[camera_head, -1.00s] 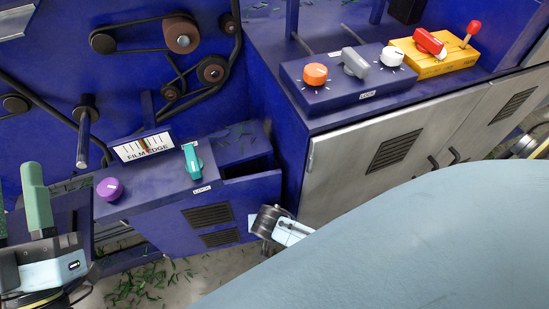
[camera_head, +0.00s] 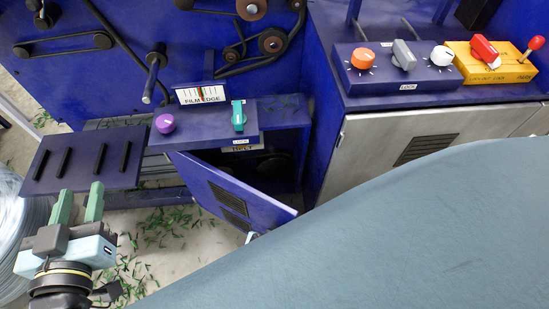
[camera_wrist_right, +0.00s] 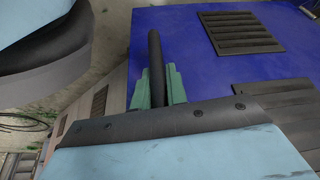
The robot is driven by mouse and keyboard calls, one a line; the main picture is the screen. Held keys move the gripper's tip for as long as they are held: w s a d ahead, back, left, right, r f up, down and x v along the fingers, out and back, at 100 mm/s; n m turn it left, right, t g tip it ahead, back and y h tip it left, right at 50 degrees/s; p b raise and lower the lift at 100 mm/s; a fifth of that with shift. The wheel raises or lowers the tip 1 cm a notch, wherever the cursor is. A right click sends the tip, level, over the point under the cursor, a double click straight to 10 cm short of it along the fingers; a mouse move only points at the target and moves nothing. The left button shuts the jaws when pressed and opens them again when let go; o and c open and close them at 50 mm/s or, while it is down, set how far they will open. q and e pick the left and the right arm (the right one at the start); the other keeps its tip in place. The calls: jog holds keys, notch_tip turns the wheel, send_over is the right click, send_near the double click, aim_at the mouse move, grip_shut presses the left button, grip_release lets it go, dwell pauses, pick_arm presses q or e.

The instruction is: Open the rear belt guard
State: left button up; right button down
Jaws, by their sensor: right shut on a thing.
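The rear belt guard (camera_head: 235,195) is a blue, vented door below the panel with the purple knob. It stands partly open, swung out from its cabinet, with a dark interior and round parts behind it. In the right wrist view, the blue guard face (camera_wrist_right: 180,40) fills the upper right. My right gripper (camera_wrist_right: 158,80) has its green fingers shut on the guard's dark bar handle (camera_wrist_right: 155,50). In the head view, my arm hides most of this gripper. My left gripper (camera_head: 79,198) is open and empty at the lower left, in front of a slotted blue plate.
A purple knob (camera_head: 165,123) and a teal lock switch (camera_head: 238,116) sit above the guard. Metal cabinet doors (camera_head: 365,145) stand to the right, below the orange knob (camera_head: 363,59). Green scraps (camera_head: 160,225) litter the floor. A clear coil (camera_head: 8,230) lies at the far left.

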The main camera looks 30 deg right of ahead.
jog(key=shift+s+a+f, duration=0.1)
jog(key=shift+s+f, duration=0.05)
jog(key=shift+s, duration=0.4)
pick_arm(q)
jog(key=shift+s+a+r, duration=0.25)
jog(key=shift+s, duration=0.15)
pick_arm(e)
jog(key=c, duration=1.5)
grip_release()
jog(key=shift+o, duration=0.5)
jog(key=shift+w, duration=0.1)
pick_arm(q)
jog(key=shift+d, duration=0.1)
pick_arm(e)
jog(key=shift+w+a, duration=0.1)
jog(key=shift+a, duration=0.05)
